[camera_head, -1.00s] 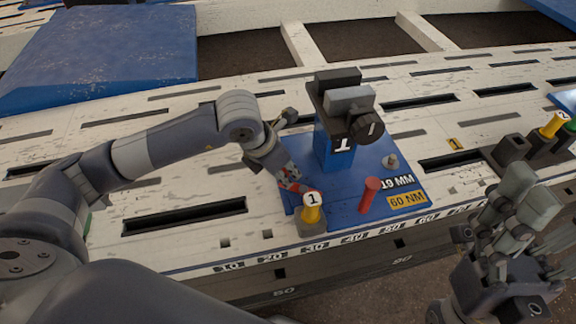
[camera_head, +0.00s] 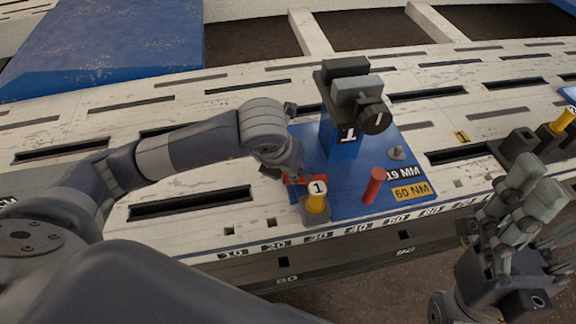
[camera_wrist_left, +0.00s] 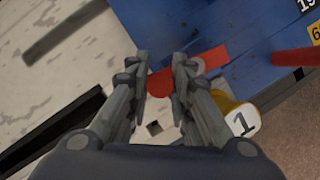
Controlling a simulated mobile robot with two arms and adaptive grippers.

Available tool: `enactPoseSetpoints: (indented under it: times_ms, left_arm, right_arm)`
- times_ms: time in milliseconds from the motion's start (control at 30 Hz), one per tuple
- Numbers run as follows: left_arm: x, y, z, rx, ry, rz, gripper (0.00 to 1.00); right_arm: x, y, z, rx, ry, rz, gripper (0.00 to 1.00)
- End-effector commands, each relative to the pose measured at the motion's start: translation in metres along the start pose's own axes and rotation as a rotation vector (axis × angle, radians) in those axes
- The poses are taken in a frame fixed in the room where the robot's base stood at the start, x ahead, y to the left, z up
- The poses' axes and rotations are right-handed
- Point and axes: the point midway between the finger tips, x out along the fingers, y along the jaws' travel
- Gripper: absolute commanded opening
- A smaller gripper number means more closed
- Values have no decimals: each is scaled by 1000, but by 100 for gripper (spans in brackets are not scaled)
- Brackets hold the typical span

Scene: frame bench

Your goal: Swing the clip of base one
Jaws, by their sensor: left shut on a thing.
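Base one is a blue plate (camera_head: 345,198) on the slotted bench, with a blue post (camera_head: 341,140) bearing a dark clamp block and a knob. A yellow peg (camera_head: 316,202) with a white "1" tag stands in a grey block at the plate's front left corner. The clip, a flat red bar (camera_head: 305,180), lies just behind this peg. My left gripper (camera_head: 285,176) is shut on it; the bar crosses between the fingers in the left wrist view (camera_wrist_left: 210,60). My right gripper (camera_head: 530,195) is raised at the lower right, apart from the base; its finger gap is unclear.
A red upright peg (camera_head: 374,186) and a small grey knob (camera_head: 396,153) stand on the plate's right side, near "19 MM" and "60 NM" labels. Another yellow peg (camera_head: 563,121) in dark blocks is at the far right. A big blue panel (camera_head: 120,45) lies back left.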

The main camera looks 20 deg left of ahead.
Motion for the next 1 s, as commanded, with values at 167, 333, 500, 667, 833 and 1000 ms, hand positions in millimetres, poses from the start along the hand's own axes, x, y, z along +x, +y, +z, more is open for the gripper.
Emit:
enactPoseSetpoints:
  times_ms: [167,333,500,667,833,1000]
  left_arm:
    - [0,0,-1,0,2,0,0]
    - [0,0,-1,1,3,-1,29]
    - [0,0,-1,1,2,-1,41]
    - [0,0,-1,1,2,-1,41]
    - [-7,-1,0,1,1,-2,41]
    - [-37,-1,1,3,-5,-3,41]
  right_arm:
    - [0,0,0,0,-2,1,73]
    - [0,0,0,0,0,1,73]
    - [2,0,-2,0,7,-1,73]
    - [4,0,-4,-1,18,-2,73]
    - [4,0,-4,-1,17,0,73]
    - [3,0,-3,-1,13,0,73]
